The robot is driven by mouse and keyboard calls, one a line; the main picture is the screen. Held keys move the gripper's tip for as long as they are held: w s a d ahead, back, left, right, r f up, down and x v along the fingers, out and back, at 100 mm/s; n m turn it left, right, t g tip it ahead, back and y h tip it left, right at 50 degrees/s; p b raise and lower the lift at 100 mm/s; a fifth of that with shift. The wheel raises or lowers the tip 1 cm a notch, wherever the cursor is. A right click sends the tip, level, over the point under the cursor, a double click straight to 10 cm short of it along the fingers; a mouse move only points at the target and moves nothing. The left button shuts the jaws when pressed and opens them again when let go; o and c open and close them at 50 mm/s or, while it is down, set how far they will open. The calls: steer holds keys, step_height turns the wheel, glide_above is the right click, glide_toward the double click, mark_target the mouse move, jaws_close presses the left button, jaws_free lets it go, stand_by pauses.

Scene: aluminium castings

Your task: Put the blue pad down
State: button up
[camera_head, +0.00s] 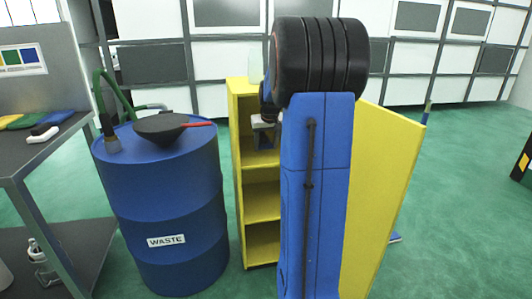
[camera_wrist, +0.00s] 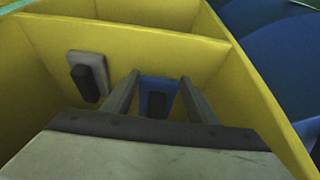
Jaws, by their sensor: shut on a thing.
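The blue pad (camera_wrist: 149,85) has a dark block-shaped grip and sits between the two fingers of my gripper (camera_wrist: 158,88). My gripper is shut on it, inside a compartment of the yellow cabinet (camera_wrist: 238,75). I cannot tell whether the pad touches the surface below. A pale grey pad (camera_wrist: 98,64) with a dark grip lies just left of it in the same compartment.
A blue WASTE drum (camera_head: 165,215) with a dark funnel (camera_head: 160,125) stands left of the cabinet. A bench (camera_head: 60,140) at far left bears several coloured items. The cabinet's side walls and a divider (camera_wrist: 130,35) closely bound the compartment. Green floor lies open at right.

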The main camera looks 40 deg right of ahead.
mark_target(265, 158)
steer(key=shift+f, duration=1.7)
steer(key=shift+f, duration=0.1)
steer(key=o, duration=1)
steer(key=v, duration=1.2)
steer(key=shift+a, duration=0.25)
